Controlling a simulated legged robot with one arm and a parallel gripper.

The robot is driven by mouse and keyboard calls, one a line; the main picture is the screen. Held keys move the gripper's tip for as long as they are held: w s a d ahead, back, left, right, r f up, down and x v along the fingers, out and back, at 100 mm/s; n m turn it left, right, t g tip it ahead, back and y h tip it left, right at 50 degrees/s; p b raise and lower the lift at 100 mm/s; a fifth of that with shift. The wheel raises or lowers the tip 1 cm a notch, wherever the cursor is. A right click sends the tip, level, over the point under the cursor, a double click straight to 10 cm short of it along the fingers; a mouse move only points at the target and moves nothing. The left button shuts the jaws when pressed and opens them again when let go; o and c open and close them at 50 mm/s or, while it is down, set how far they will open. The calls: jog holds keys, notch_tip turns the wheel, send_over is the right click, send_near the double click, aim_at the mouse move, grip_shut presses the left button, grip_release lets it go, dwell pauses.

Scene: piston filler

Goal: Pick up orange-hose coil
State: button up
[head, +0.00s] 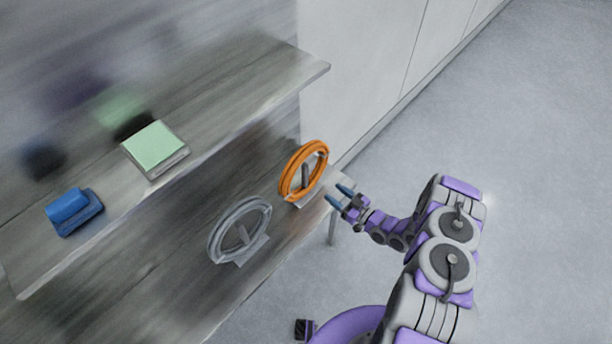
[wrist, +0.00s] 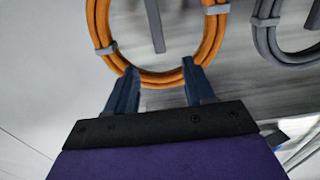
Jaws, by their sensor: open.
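The orange-hose coil (head: 291,178) stands upright on a small grey stand near the right end of the lower bench surface in the head view. In the wrist view the orange coil (wrist: 215,38) fills the upper middle, with grey ties around it. My gripper (head: 337,195) is just right of the coil in the head view. Its two blue fingers (wrist: 158,78) are apart in the wrist view, and their tips overlap the coil's near edge there. I cannot tell whether they touch it. Nothing is held.
A grey hose coil (head: 213,240) stands on its own stand left of the orange one; it also shows in the wrist view (wrist: 262,38). An upper shelf (head: 245,95) carries a green-topped box (head: 154,147) and a blue object (head: 72,210). Open floor lies to the right.

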aim_at(306, 173)
jog(key=b+x, duration=0.2)
jog(key=x, duration=0.9)
jog(key=r+b+x, duration=0.1)
jog(key=b+x, duration=0.1)
jog(key=x, duration=0.4)
jog(key=shift+w, duration=0.25)
jog(key=shift+c, duration=0.5)
grip_shut()
